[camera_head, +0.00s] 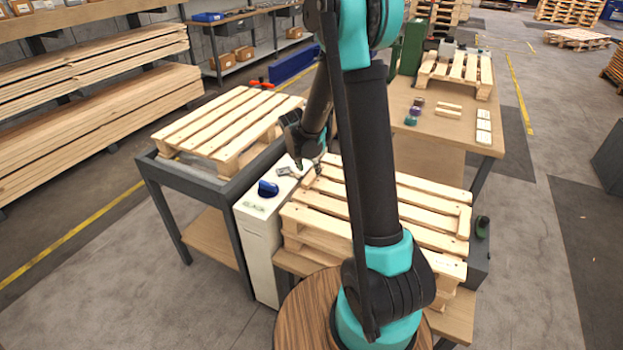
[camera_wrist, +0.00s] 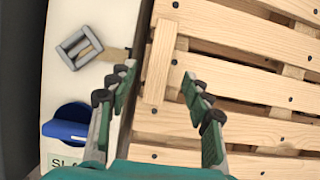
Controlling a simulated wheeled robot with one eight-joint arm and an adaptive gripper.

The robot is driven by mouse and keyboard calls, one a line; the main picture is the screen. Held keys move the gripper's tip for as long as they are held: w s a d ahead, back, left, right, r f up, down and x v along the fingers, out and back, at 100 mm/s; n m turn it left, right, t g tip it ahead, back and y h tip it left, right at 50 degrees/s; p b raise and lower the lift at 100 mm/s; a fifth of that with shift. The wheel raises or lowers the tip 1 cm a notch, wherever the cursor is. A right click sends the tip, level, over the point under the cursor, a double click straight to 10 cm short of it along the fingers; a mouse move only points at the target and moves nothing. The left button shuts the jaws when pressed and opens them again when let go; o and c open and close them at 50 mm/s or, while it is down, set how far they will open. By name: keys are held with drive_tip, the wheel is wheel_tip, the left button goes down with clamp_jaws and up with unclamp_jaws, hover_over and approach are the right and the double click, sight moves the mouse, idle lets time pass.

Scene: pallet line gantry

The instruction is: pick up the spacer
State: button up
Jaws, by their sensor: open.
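A short, pale wooden piece that looks like the spacer (camera_wrist: 158,62) lies across the slat ends at the near-left edge of the middle pallet (camera_wrist: 230,85). In the head view, the spacer (camera_head: 309,177) shows small at the left end of the middle pallet (camera_head: 415,215). My gripper (camera_wrist: 158,84) is open and empty above it. In the wrist view the spacer lies between the two fingers in the picture, its far part beyond the tips. I cannot tell the height gap. In the head view my gripper (camera_head: 308,164) is partly hidden and small.
A white cabinet (camera_head: 262,235) stands left of the pallet, with a blue knob (camera_wrist: 68,122) and a grey metal buckle-like part (camera_wrist: 78,48) on top. Another pallet (camera_head: 225,125) lies on a grey table at left. A wooden table (camera_head: 450,130) with small items stands behind.

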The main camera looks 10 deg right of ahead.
sight(311, 175)
drive_tip(key=shift+x, duration=2.1)
drive_tip(key=shift+c, duration=0.5)
clamp_jaws()
drive_tip(key=shift+r, duration=0.1)
